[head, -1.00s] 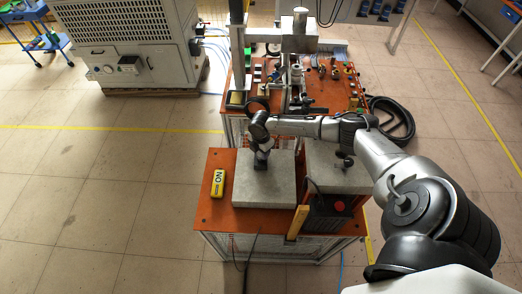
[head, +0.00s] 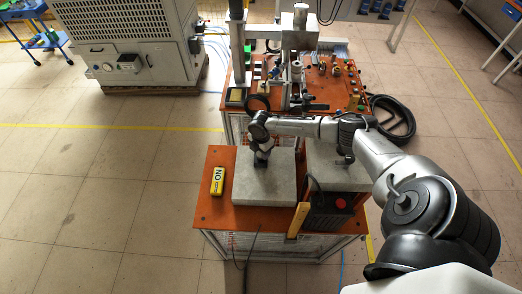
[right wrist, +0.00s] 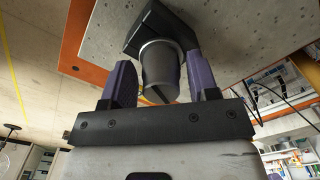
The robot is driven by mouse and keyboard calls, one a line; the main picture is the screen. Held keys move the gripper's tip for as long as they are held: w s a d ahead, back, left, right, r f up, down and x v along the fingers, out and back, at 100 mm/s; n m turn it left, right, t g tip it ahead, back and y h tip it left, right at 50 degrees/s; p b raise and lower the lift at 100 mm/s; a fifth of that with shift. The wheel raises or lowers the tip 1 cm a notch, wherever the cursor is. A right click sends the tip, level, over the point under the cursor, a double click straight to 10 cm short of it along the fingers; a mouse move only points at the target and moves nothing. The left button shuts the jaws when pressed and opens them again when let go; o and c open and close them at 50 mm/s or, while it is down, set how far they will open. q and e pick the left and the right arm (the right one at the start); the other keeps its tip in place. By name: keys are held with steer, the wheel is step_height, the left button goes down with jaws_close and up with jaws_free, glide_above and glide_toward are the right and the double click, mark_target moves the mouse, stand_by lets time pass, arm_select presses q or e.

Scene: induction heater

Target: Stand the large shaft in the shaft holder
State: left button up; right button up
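A grey cylindrical shaft (right wrist: 160,72) shows in the right wrist view, with its near end towards my gripper. Its far end meets a black block (right wrist: 150,25), apparently the shaft holder, on a grey slab. My right gripper (right wrist: 160,85) has one purple finger on each side of the shaft. A narrow gap shows at the right finger, so it looks open around the shaft. In the head view my right gripper (head: 261,160) is over the left grey slab (head: 264,190) and mostly hides the shaft and block. My left gripper is not in view.
A black box with a red button (head: 335,206) stands in front. An equipment bench (head: 325,95) stands behind.

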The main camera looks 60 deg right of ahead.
steer(key=o, duration=0.4)
steer(key=shift+c, duration=0.2)
step_height(320, 180, up, 14)
steer(key=shift+b, duration=0.45)
steer(key=shift+f, duration=0.1)
stand_by(0.4)
